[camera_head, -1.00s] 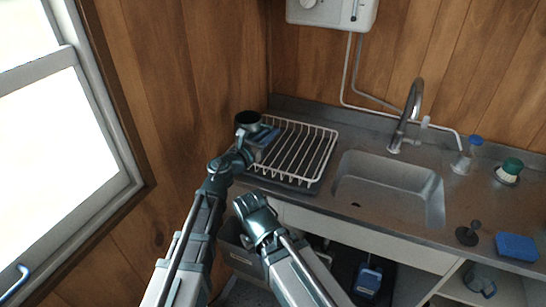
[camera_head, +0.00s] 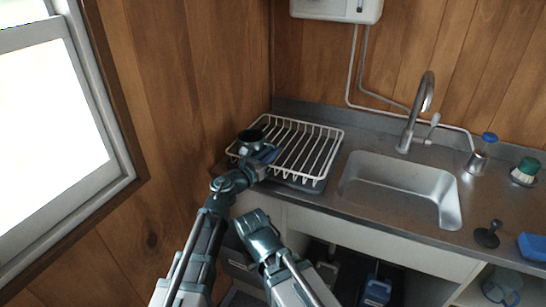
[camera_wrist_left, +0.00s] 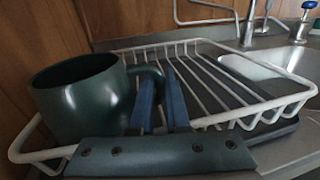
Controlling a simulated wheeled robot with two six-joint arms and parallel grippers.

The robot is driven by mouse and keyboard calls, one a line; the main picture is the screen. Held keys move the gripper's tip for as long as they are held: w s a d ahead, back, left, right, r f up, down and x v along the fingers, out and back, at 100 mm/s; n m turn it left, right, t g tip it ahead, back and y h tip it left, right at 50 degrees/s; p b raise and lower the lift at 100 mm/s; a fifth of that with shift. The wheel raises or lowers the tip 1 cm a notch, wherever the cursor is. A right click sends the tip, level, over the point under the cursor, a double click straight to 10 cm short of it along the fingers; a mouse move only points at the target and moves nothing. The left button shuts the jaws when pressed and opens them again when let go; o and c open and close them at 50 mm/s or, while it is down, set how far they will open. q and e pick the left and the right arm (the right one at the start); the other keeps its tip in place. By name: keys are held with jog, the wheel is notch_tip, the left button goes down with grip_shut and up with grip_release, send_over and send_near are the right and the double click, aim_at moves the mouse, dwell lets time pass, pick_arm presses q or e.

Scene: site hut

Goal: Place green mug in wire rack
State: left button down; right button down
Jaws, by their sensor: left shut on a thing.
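The dark green mug (camera_head: 250,137) is upright at the left end of the white wire rack (camera_head: 331,147). My left gripper (camera_head: 268,153) is shut on the mug's handle. In the left wrist view, the blue fingers (camera_wrist_left: 160,103) close on the handle at the right side of the mug (camera_wrist_left: 84,108). The mug is within the rack's left part, with the rack's rim (camera_wrist_left: 285,107) around and behind it. Its base is hidden, so I cannot tell whether it touches the wires. My right gripper (camera_head: 258,229) is in front of the counter, apart from the rack, its fingers unclear.
A steel sink (camera_head: 400,182) with a tall tap (camera_head: 425,95) lies right of the rack. A soap bottle (camera_head: 482,155), a brush (camera_head: 525,171), a black plug (camera_head: 487,234) and a blue sponge (camera_head: 533,246) are farther right. The wood wall is close on the left.

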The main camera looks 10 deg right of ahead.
pick_arm(q)
jog(key=shift+r, duration=0.1)
jog(key=shift+f, duration=0.2)
jog(key=c, duration=0.9)
grip_release()
jog(key=shift+s, duration=0.15)
jog(key=shift+r, duration=0.15)
jog(key=shift+s, duration=0.15)
jog(key=v, duration=1.1)
jog(key=shift+a, duration=0.3)
jog(key=shift+s+r, duration=0.1)
jog(key=shift+r, duration=0.05)
